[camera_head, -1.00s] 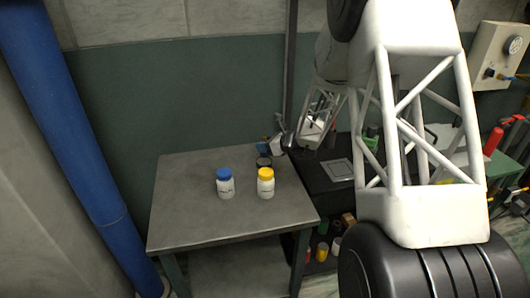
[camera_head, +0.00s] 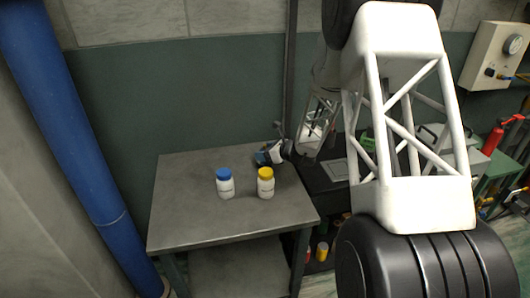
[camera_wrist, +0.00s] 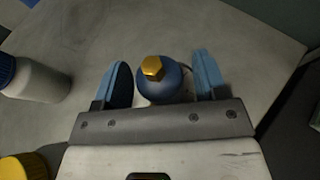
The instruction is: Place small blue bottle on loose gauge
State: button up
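In the head view my gripper (camera_head: 268,155) is low at the back right corner of the grey table. A pale patch shows beside the bottle's base, but I cannot tell what it is. I cannot identify the loose gauge in the current views.
A white bottle with a blue cap (camera_head: 225,184) and one with a yellow cap (camera_head: 265,183) stand upright on the grey table (camera_head: 190,225). They also show at the wrist view's left (camera_wrist: 35,80) and lower left (camera_wrist: 22,167). The table's front is clear.

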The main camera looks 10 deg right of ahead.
jog(key=shift+r, duration=0.15)
jog(key=v, duration=1.2)
dwell(0.3)
dwell(0.5)
jog(key=s+a+r+n+g, duration=0.2)
jog(key=s+a+r+n, duration=0.25)
jog(key=s, duration=0.25)
jog(key=s+a+r+n+g+h, duration=0.1)
jog(key=s+a+r+n+g, duration=0.1)
jog(key=s+a+r+n, duration=0.4)
jog(key=s+a+r+n+g, duration=0.2)
jog(key=s+r+n+g, duration=0.1)
jog(key=s, duration=0.5)
jog(key=s+d+r+n+h, duration=0.1)
jog(key=s+n+h, duration=0.3)
jog(key=s, duration=0.7)
jog(key=s+d+r+n+h, duration=0.1)
jog(key=s+r+n+h, duration=0.3)
jog(key=s+n, duration=0.5)
jog(key=shift+s+h, duration=0.3)
jog(key=shift+s, duration=1.5)
